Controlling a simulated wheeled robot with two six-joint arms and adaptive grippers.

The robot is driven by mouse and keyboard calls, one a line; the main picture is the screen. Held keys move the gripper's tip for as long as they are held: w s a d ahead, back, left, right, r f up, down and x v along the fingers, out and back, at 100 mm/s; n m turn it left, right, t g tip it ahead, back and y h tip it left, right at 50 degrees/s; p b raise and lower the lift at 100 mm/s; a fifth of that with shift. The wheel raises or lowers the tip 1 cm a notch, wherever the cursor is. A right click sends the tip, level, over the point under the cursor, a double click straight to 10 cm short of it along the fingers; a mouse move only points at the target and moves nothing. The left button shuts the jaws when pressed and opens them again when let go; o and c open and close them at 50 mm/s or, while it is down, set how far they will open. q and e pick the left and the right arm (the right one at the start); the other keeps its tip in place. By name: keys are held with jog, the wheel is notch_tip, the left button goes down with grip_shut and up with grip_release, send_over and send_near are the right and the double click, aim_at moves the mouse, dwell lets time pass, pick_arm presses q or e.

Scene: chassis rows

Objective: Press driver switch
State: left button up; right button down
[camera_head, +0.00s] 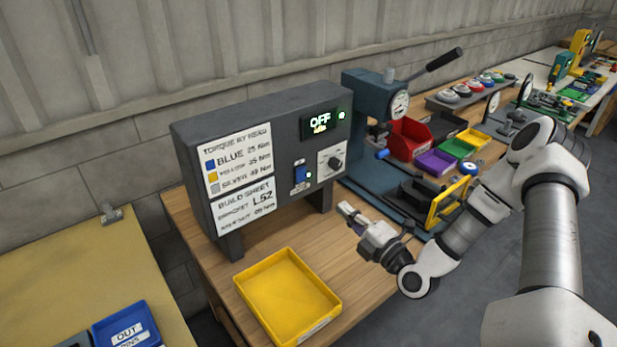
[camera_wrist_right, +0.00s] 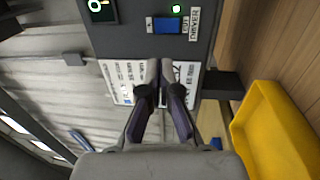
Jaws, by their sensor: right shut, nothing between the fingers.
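The driver controller is a dark grey box (camera_head: 260,125) standing on legs on the wooden bench, with a display (camera_head: 320,123) reading OFF. Its blue rocker switch (camera_head: 300,173) sits low on the front face, with a green light beside it. The switch also shows at the top of the right wrist view (camera_wrist_right: 165,25). My right gripper (camera_head: 347,212) is shut and empty, in front of the box, to the right of and below the switch and apart from it. In the wrist view its fingertips (camera_wrist_right: 160,66) point at the box front. My left gripper is not in view.
A yellow tray (camera_head: 288,297) lies on the bench in front of the box. A blue press (camera_head: 380,120) with a lever stands to the right, with red, purple, green and yellow bins (camera_head: 437,162) beyond.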

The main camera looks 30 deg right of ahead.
aim_at(303, 171)
jog(key=w, duration=0.4)
jog(key=w+r, duration=0.1)
jog(key=w, duration=0.4)
jog(key=w+a, duration=0.1)
jog(key=w, duration=0.3)
jog(key=shift+w+r, duration=0.2)
jog(key=shift+r, duration=0.1)
jog(key=shift+w, duration=0.1)
jog(key=shift+w+r, duration=0.15)
